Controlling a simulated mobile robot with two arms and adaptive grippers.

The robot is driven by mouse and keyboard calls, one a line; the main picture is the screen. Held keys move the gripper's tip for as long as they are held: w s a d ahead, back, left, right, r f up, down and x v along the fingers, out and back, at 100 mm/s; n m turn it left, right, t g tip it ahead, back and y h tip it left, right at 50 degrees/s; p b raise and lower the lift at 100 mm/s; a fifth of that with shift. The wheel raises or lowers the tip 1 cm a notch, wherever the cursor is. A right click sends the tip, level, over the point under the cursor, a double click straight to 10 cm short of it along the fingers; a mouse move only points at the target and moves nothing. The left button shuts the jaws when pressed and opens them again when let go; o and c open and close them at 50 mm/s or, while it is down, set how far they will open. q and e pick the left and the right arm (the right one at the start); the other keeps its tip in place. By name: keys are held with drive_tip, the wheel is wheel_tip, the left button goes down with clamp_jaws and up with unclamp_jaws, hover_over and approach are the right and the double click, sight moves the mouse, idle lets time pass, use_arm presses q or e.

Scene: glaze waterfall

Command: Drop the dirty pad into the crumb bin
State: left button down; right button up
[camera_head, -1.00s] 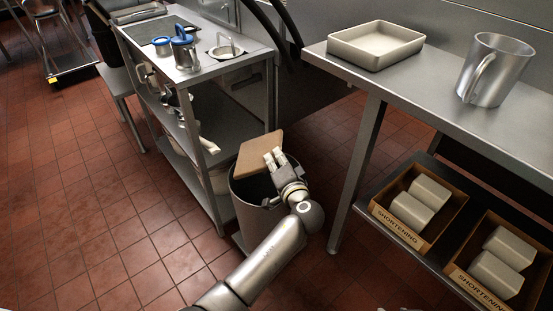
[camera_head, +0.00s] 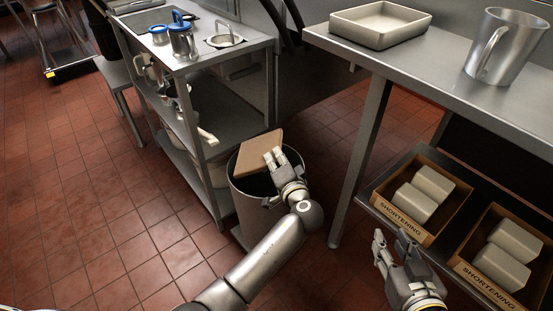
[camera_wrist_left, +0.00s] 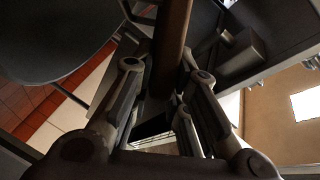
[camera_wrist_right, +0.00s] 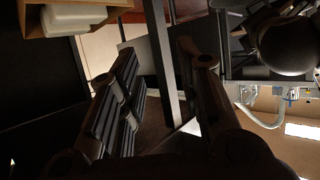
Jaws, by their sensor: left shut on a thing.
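The dirty pad is a flat brown slab (camera_head: 257,153) in the head view, tilted over the mouth of a round grey bin, the crumb bin (camera_head: 247,199). My left gripper (camera_head: 273,157) is shut on the pad's near right edge, above the bin's opening. In the left wrist view the pad shows edge-on as a brown strip (camera_wrist_left: 172,40) between the fingers. The bin's inside is mostly hidden by the pad and gripper. My right gripper (camera_head: 391,244) is at the lower right, near the shortening boxes; its fingers are apart and empty in the right wrist view (camera_wrist_right: 160,75).
A steel table (camera_head: 350,57) at right holds a beige tray (camera_head: 380,40) and a metal jug (camera_head: 503,48). Boxes of shortening (camera_head: 407,229) sit on its lower shelf. A steel shelf unit (camera_head: 238,60) with blue-lidded containers stands left of the bin. Red tile floor is open at left.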

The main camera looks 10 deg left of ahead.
use_arm(q)
drive_tip(key=shift+f, duration=0.1)
use_arm(e)
drive_tip(key=shift+w+a+r+t, duration=0.2)
drive_tip(key=shift+w+r+t, duration=0.1)
drive_tip(key=shift+r, duration=0.3)
use_arm(q)
drive_tip(key=c, duration=1.3)
unclamp_jaws()
drive_tip(key=shift+s+d, duration=0.25)
drive_tip(key=shift+s, duration=0.05)
drive_tip(key=v, duration=0.6)
drive_tip(key=shift+s+d, duration=0.15)
drive_tip(key=shift+s, duration=0.2)
